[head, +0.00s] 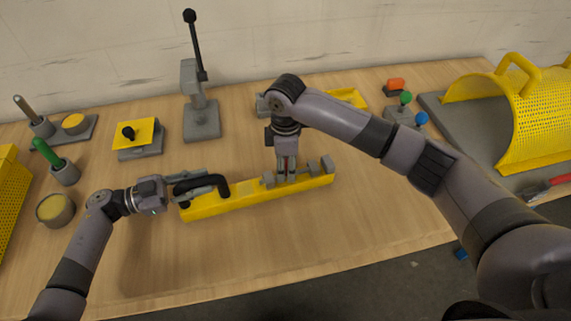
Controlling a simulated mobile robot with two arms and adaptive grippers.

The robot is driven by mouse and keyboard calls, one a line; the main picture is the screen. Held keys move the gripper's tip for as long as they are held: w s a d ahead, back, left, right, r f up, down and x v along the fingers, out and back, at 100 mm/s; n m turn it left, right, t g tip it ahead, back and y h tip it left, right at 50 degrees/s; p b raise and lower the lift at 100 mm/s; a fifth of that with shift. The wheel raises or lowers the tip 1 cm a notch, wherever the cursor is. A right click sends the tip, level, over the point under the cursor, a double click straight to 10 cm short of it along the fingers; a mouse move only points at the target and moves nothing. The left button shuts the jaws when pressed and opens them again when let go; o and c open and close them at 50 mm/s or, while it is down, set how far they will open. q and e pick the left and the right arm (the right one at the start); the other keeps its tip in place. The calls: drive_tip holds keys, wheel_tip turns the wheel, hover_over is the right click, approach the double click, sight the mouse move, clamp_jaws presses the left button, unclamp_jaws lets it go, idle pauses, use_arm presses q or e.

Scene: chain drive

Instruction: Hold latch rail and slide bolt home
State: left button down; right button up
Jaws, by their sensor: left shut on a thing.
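The yellow latch rail (240,206) lies lengthwise near the middle of the table, with a black handle (222,185) at its left end and small grey blocks (327,164) on its right half. My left gripper (200,180) comes in from the left and is shut on the black handle. My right gripper (287,176) points straight down at the rail's right half, between the grey blocks. Its fingertips are close to the rail's top, where the bolt is hidden or too small to make out. I cannot tell whether its fingers are shut on anything.
Behind the rail stand a grey lever press (201,120) and a yellow-topped block (134,135). A yellow perforated guard (530,120) fills the right. The table front of the rail is clear.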

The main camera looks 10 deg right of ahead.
clamp_jaws()
idle(0.5)
drive_tip(key=shift+w+d, duration=0.15)
drive_tip(key=shift+d, duration=1.15)
drive_tip(key=shift+w+d, duration=0.15)
drive_tip(key=shift+d, duration=1.1)
drive_tip(key=shift+c, duration=0.3)
unclamp_jaws()
drive_tip(key=o, duration=0.4)
drive_tip(key=shift+a, duration=0.1)
drive_tip(key=shift+c, duration=0.2)
wheel_tip(320, 180, up, 12)
